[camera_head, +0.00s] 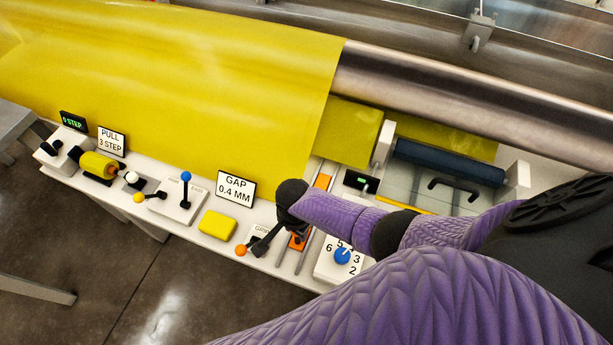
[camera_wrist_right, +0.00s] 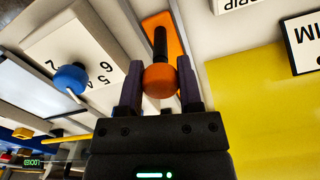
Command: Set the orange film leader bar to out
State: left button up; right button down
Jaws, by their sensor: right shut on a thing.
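In the right wrist view an orange plate (camera_wrist_right: 155,28) carries a black stem with a round orange knob (camera_wrist_right: 159,79). My right gripper (camera_wrist_right: 160,88) is shut on this knob, one finger on each side. In the head view the right gripper (camera_head: 297,230) is over the near part of the bar, and the knob is hidden there. My left gripper is not in view.
A lever with an orange ball (camera_head: 240,250) stands left of the bar. A dial with a blue knob (camera_head: 342,255) is close on the right. A GAP sign (camera_head: 236,188) and yellow block (camera_head: 217,225) are further left. Yellow film (camera_head: 180,70) hangs behind.

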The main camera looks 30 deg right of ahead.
jog(key=s+a+p, duration=0.1)
jog(key=s+a, duration=0.2)
jog(key=shift+s+a+p, duration=0.15)
jog(key=shift+a+p, duration=0.2)
jog(key=shift+a, duration=0.05)
jog(key=shift+s+a, duration=0.2)
jog(key=shift+f, duration=0.1)
jog(key=shift+c, duration=1.3)
grip_release()
jog(key=shift+a, duration=0.1)
notch_tip(320, 180, up, 10)
jog(key=p, duration=0.6)
jog(key=shift+p, duration=0.3)
